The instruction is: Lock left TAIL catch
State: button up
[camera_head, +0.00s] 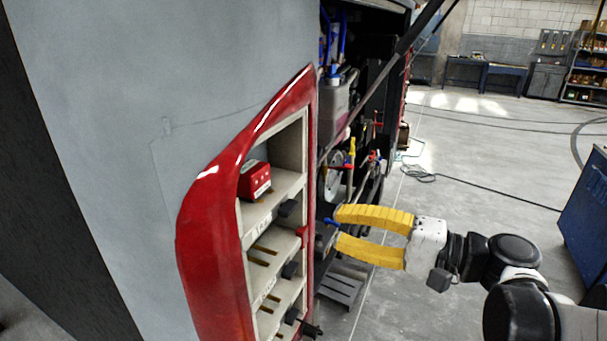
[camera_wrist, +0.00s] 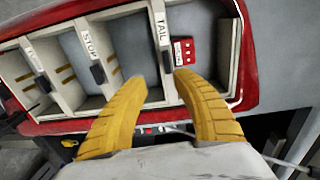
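The TAIL label (camera_wrist: 162,28) is on a cream divider of a red-framed housing (camera_wrist: 248,60). A black catch (camera_wrist: 167,61) sits on that divider's edge, just beyond my fingertips in the wrist view. In the head view it appears to be the upper black catch (camera_head: 287,208). A red block (camera_wrist: 186,52) rests in the bay beside it, also visible in the head view (camera_head: 254,180). My gripper (camera_head: 338,229) has its yellow fingers apart and empty, to the right of the housing. In the wrist view, the gripper (camera_wrist: 162,82) straddles the line of the TAIL catch without visible contact.
Another black catch (camera_wrist: 97,73) sits on the STOP divider, and a third (camera_wrist: 43,83) lies further left. Equipment racks (camera_head: 340,100) stand behind my gripper. Open floor lies to the right, before a blue cabinet (camera_head: 585,215).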

aim_at(294, 210)
jog(key=shift+y, duration=0.3)
jog(key=x, duration=0.3)
jog(key=b+x, duration=0.1)
jog(key=x, duration=0.3)
jog(key=r+x, duration=0.1)
jog(key=x, duration=0.2)
jog(key=shift+w+a+b, duration=0.25)
jog(key=shift+a+b, duration=0.05)
jog(key=shift+a, duration=0.05)
grip_shut()
